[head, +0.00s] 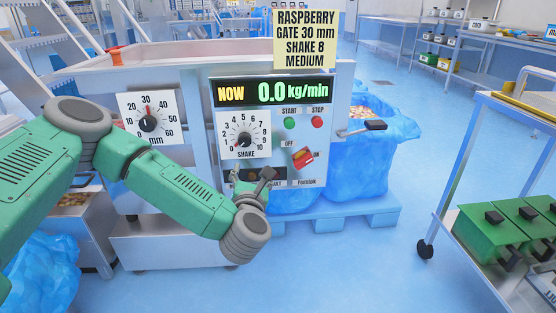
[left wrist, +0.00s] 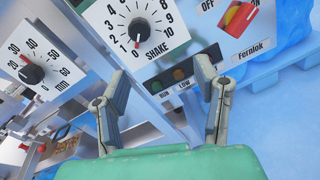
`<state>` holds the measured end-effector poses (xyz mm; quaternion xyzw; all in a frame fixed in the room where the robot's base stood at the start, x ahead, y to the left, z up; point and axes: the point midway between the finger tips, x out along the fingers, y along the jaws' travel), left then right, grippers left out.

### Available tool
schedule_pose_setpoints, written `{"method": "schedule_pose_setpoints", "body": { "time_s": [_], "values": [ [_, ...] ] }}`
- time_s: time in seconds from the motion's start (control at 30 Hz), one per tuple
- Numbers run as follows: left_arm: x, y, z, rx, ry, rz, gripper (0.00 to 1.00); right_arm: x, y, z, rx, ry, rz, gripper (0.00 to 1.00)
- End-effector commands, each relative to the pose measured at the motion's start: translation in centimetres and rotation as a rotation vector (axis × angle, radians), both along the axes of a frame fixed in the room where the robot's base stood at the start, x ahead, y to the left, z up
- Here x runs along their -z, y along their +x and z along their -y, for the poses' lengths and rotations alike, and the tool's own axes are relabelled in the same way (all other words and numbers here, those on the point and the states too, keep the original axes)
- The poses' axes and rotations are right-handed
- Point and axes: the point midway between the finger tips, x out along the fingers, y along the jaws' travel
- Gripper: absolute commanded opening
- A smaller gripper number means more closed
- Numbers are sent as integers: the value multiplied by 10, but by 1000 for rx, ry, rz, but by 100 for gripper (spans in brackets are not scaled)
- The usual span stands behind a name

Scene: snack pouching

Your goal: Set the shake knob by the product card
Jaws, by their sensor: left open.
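The product card (head: 305,39) reads RASPBERRY, GATE 30 mm, SHAKE 8, MEDIUM and stands above the control panel. The black shake knob (head: 245,138) sits on a white 0 to 10 dial; its red mark appears near 0. The shake knob also shows at the top of the left wrist view (left wrist: 137,30). My left gripper (head: 251,178) is open and empty, below the shake dial in front of the panel's lower part. In the left wrist view its fingers (left wrist: 162,72) are apart, with the run and low lamps between them. My right gripper is not in view.
The gate dial (head: 148,123) points near 30 mm. The display (head: 272,91) reads 0.0 kg/min. A red and yellow switch (head: 303,157) and start and stop buttons are right of the shake dial. A lever (head: 362,129) juts out at right. A cart with green bins (head: 490,236) stands far right.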

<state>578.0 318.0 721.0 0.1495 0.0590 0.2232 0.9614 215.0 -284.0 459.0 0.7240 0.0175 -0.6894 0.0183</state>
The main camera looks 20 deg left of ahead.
Motion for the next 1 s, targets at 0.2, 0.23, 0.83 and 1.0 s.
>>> {"method": "schedule_pose_setpoints", "body": {
  "time_s": [0.2, 0.23, 0.83, 1.0],
  "values": [
    [-16, 7, -35, -121, -117, 127, 56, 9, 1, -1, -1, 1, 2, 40],
    [-16, 9, -36, -122, -116, 129, 56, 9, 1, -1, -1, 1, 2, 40],
    [-15, 103, -95, -117, -112, 124, 56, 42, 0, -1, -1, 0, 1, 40],
    [-16, 115, -102, -114, -113, 122, 56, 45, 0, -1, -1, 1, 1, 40]
  ]
}}
